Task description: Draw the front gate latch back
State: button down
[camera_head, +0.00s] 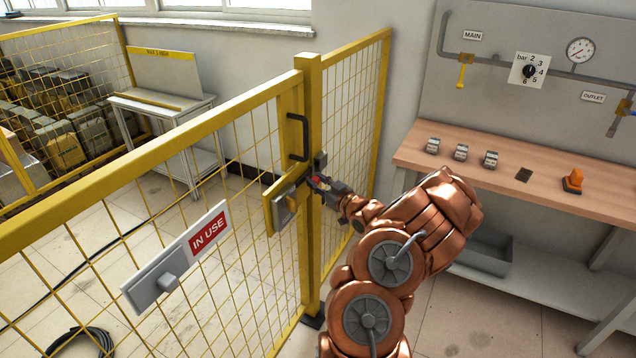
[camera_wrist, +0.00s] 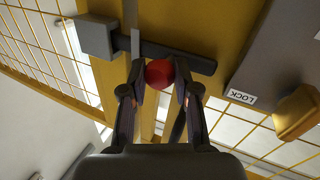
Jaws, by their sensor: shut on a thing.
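The front gate (camera_head: 160,145) is a yellow mesh panel meeting a yellow post (camera_head: 312,200). The latch shows in the wrist view as a dark bar (camera_wrist: 185,56) across the yellow frame, with a red knob (camera_wrist: 159,73) and a grey block (camera_wrist: 95,36) at the bar's left. My gripper (camera_wrist: 160,82) is shut on the red knob, one finger on each side. In the head view my gripper (camera_head: 322,184) is at the latch on the post, and the red knob is small there. The bar's far end inside the grey block cannot be made out.
A grey lock box (camera_wrist: 275,60) marked LOCK with a yellow knob (camera_wrist: 296,113) sits right of the latch. A black handle (camera_head: 298,137) is above. An IN USE sign (camera_head: 207,235) hangs on the gate. A wooden bench (camera_head: 540,185) stands at the right.

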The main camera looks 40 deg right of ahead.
jog(key=b, duration=0.1)
jog(key=a+b, duration=0.1)
jog(key=a, duration=0.1)
jog(key=shift+s+a+f+b, duration=0.25)
jog(key=shift+s+b, duration=0.15)
jog(key=shift+s+a+r+b, duration=0.1)
jog(key=shift+s+a+b, duration=0.15)
jog(key=shift+a+b, duration=0.65)
jog(key=shift+s+a+r+b, duration=0.1)
jog(key=shift+s+a+b, duration=0.15)
jog(key=shift+a+b, duration=0.6)
jog(key=shift+a, duration=0.1)
jog(key=c, duration=0.8)
grip_release()
jog(key=shift+c, duration=0.2)
jog(key=shift+s, duration=0.1)
send_near(297, 186)
jog(key=s, duration=0.6)
jog(key=shift+s+a, duration=0.2)
jog(key=shift+s, duration=0.2)
